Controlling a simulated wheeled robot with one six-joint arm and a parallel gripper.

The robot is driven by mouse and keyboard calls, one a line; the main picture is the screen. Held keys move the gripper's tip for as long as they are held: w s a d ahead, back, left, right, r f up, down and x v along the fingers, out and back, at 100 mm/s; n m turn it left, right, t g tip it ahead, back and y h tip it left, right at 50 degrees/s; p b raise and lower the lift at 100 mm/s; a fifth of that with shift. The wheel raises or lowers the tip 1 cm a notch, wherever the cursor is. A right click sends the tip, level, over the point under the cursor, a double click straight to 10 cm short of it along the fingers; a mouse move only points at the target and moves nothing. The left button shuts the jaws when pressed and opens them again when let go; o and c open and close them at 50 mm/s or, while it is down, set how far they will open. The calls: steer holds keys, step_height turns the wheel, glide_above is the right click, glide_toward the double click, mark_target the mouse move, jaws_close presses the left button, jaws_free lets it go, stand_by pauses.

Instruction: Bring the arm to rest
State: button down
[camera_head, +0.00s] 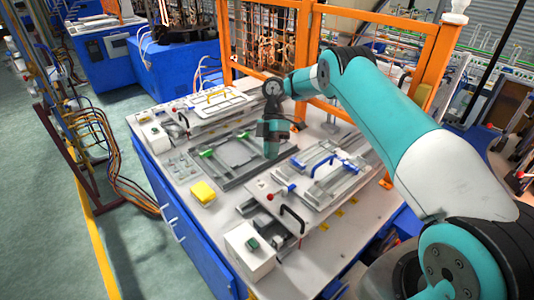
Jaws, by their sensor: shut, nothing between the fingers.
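My arm (395,115) reaches from the lower right, up and over the workbench, in teal and white. My gripper (271,152) hangs at its end above the middle of the bench, pointing down. It is shut and holds nothing. It is over the right part of a grey frame fixture (228,176) with green clamps. Its height above that fixture is hard to tell.
The white-topped workbench (177,183) bears a fixture with blue clamps (330,165), a yellow block (203,192) and a white button box (248,250). An orange guard frame (433,60) stands behind. Floor (150,255) is open at left.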

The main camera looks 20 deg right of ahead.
steer(key=shift+a, duration=0.1)
steer(key=s+a+r+m+t+b, duration=0.3)
steer(key=s+a+r+m+b, duration=0.4)
steer(key=s+a+r+b, duration=0.35)
steer(key=s+a+f+m+t+b, duration=0.1)
steer(key=s+f+m+b, duration=0.2)
steer(key=s, duration=0.8)
steer(key=s+a+f+m+t+b, duration=0.1)
steer(key=s+a+f+m+b, duration=0.1)
steer(key=s+b, duration=0.4)
steer(key=s+f+m, duration=0.1)
steer(key=s, duration=0.4)
steer(key=shift+s+f+t, duration=0.2)
steer(key=shift+f+t, duration=0.2)
